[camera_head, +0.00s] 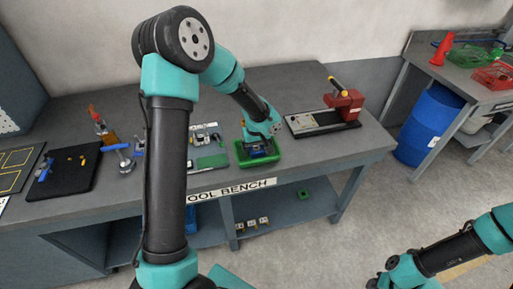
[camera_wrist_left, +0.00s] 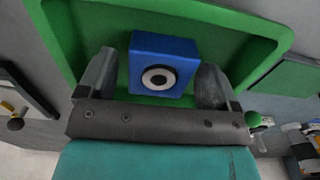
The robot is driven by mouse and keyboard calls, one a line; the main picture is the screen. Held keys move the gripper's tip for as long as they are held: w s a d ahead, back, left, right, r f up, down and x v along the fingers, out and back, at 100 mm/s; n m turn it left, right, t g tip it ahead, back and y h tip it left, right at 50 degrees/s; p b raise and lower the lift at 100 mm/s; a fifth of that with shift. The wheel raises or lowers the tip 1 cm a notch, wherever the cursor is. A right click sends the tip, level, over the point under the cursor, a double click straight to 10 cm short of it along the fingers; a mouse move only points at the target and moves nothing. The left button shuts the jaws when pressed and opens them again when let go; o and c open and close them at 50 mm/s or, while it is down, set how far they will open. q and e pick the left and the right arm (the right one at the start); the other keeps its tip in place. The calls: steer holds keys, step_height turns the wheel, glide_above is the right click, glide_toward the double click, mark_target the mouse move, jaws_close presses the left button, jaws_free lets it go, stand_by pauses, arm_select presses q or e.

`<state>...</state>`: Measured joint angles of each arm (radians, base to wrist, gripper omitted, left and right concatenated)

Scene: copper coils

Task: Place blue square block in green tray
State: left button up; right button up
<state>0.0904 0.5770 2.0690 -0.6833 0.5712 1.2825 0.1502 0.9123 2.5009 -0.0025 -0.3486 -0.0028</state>
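The blue square block (camera_wrist_left: 178,50), with a white and black ring on its face, shows in the left wrist view against the floor of the green tray (camera_wrist_left: 262,45). The tray also shows in the head view (camera_head: 276,158) on the bench, to the right of the bench's middle. My left gripper (camera_head: 259,148) is low over the tray. In the left wrist view its two fingers (camera_wrist_left: 155,80) stand apart on either side of the block, with a gap at the left finger. My right arm shows at the lower right of the head view, but its gripper is not visible.
A red vise-like tool on a plate (camera_head: 340,108) stands right of the tray. A green mat (camera_head: 212,161) lies just left of it. A black board (camera_head: 65,172) and small tools fill the bench's left side. A blue barrel (camera_head: 428,125) stands on the floor at the right.

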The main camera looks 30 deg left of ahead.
arm_select(q)
step_height(320, 180, up, 12)
steer(key=shift+r, duration=0.15)
stand_by(0.7)
steer(key=shift+d, duration=0.1)
stand_by(0.4)
